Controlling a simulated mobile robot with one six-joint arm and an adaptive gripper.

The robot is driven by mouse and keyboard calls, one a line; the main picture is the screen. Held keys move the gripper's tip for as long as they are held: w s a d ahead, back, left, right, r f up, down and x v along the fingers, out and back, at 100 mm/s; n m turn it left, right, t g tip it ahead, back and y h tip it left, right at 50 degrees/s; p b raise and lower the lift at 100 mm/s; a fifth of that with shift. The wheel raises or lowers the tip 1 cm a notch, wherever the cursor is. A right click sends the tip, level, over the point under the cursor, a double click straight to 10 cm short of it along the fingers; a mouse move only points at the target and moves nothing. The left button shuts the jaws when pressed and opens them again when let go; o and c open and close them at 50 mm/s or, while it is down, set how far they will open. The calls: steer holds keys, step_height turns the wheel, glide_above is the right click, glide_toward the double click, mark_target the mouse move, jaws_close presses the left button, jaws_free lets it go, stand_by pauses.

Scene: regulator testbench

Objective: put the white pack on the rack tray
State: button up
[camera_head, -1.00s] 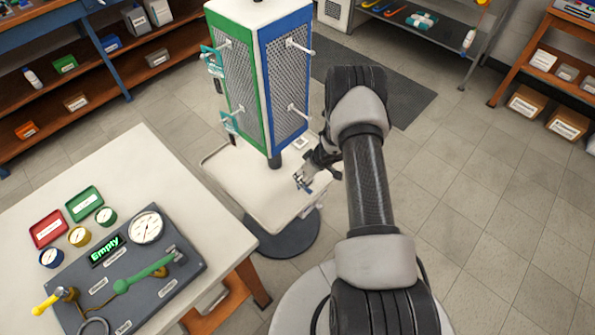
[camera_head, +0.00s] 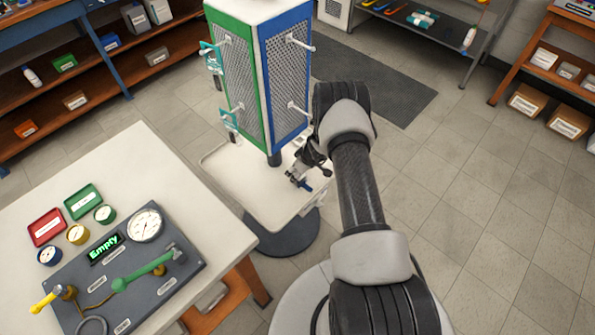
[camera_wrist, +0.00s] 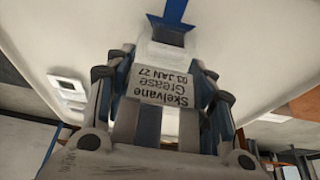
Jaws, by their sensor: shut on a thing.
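My gripper (camera_head: 299,180) is over the right part of the white rack tray (camera_head: 232,187), the flat base below the green and blue pegboard rack (camera_head: 262,80). In the wrist view my gripper (camera_wrist: 163,100) is shut on a white pack (camera_wrist: 178,62) with a printed label reading "Skelvane Grease 03 JAN 27". A dark blue tip (camera_wrist: 171,30) shows beyond the pack, and a small blue end also shows at the gripper in the head view. The pale tray surface fills much of the wrist view behind the pack. I cannot tell whether the pack touches the tray.
The rack's pegs (camera_head: 300,43) stick out towards my arm, and teal packs (camera_head: 208,55) hang on its left side. A white table (camera_head: 135,180) with a gauge panel (camera_head: 125,270) stands at the front left. Small white square items (camera_wrist: 68,85) show at the left in the wrist view.

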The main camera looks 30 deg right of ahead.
steer(key=shift+f, duration=0.2)
steer(key=o, duration=1.2)
steer(key=shift+c, duration=0.2)
steer(key=shift+r, duration=0.15)
steer(key=shift+r+p, duration=0.2)
steer(key=shift+p, duration=0.15)
steer(key=p+v, duration=0.1)
steer(key=v, duration=1)
steer(key=shift+r+p, duration=0.3)
steer(key=shift+r, duration=0.05)
steer(key=shift+s, duration=0.2)
